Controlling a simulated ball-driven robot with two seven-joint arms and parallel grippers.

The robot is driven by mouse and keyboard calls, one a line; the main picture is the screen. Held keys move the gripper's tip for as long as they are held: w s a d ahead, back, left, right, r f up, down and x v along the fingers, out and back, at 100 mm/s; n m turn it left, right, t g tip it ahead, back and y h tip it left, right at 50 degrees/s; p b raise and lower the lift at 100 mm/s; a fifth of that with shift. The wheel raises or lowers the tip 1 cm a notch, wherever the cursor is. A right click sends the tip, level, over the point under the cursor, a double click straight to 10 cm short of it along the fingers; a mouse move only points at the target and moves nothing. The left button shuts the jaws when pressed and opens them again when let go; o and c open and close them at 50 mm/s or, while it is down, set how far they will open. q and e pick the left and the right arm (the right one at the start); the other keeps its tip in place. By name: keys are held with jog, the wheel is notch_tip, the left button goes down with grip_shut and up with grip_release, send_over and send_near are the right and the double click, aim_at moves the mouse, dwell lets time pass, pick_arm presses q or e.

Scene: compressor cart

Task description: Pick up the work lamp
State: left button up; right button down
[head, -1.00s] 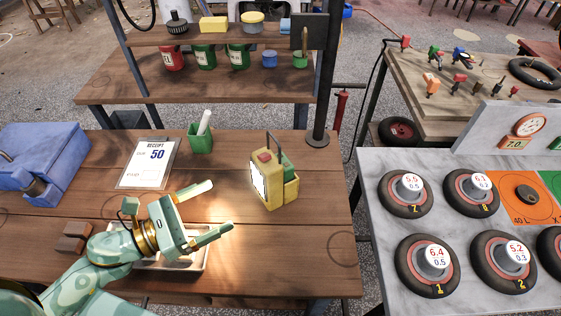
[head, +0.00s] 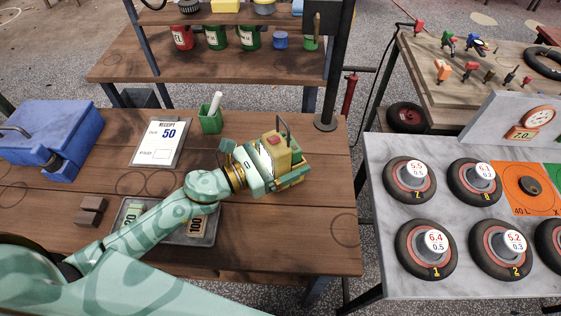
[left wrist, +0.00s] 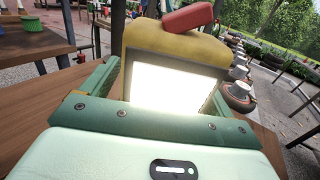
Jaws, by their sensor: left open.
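The work lamp (head: 275,150) is yellow with a red button on top and a dark handle. It stands on the wooden bench (head: 330,212) near its right side. My left gripper (head: 283,167) is open at the lamp, and its jaws lie on either side of the body. In the left wrist view the lamp (left wrist: 180,45) fills the space between the two green fingers, its bright white panel facing the palm. I cannot tell whether the fingers touch it. The lower part of the lamp is hidden by my gripper. My right gripper is not in view.
A grey tray (head: 208,238) lies under my left forearm. A receipt clipboard (head: 160,145), a green cup (head: 210,122) and a blue case (head: 50,140) stand farther back. A dark post (head: 334,75) rises behind the lamp. The bench's front right is clear.

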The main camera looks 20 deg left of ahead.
pick_arm(q)
jog(key=shift+w+d, duration=0.3)
jog(key=c, duration=1.4)
jog(key=shift+r, duration=0.15)
